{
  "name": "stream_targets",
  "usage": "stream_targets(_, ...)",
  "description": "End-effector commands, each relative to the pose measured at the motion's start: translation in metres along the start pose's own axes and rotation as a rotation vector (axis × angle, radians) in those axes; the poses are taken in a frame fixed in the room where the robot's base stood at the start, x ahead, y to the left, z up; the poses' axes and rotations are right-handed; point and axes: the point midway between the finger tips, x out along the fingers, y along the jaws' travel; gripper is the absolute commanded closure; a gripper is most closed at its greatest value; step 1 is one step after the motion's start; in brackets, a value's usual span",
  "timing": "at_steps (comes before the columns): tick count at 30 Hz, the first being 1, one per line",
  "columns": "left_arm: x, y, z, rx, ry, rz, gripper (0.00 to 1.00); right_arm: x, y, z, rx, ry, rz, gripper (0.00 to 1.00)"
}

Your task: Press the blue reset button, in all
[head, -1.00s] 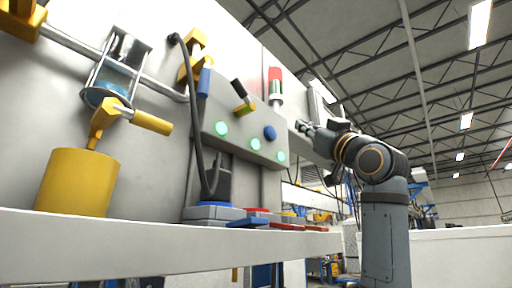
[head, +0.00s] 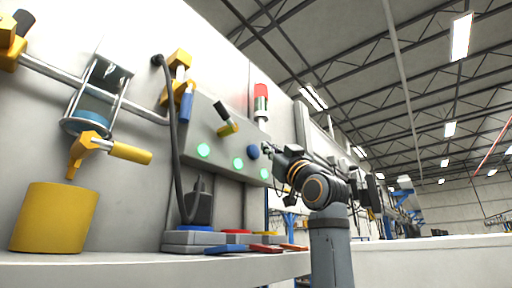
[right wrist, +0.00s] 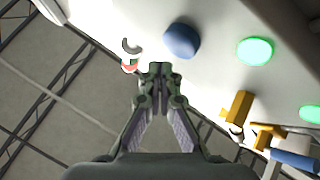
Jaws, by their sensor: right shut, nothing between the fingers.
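The blue button (head: 253,151) is a round knob on the front of the grey control panel (head: 196,117), near its right end. It also shows in the right wrist view (right wrist: 182,41), just beyond the fingertips and a little to the right. My right gripper (head: 267,150) is shut and empty, close to the right of the button in the head view. In the right wrist view its closed fingertips (right wrist: 158,72) point toward the panel. A gap shows between them and the button there; in the head view I cannot tell the depth. My left gripper is not in view.
Several green lit buttons (head: 238,163) line the panel below a yellow-and-black switch (head: 227,130). A red-and-white beacon (head: 261,101) stands behind the panel. A black cable (head: 172,130) hangs at left. Coloured plates lie on the shelf (head: 120,270). The right side is open.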

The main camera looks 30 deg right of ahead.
Motion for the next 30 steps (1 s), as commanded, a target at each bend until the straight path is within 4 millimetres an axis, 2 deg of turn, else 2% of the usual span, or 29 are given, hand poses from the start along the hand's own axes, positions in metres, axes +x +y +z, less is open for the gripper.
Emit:
stream_targets(3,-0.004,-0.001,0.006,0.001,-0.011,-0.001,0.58,0.004,-0.002,0.002,-0.001,0.000,0.001,1.00)
stream_targets(15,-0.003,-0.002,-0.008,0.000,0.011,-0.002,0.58,0.004,-0.003,0.004,-0.001,0.000,0.001,1.00)
stream_targets(30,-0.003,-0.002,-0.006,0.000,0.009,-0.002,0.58,0.004,-0.003,0.004,0.000,0.000,0.001,1.00)
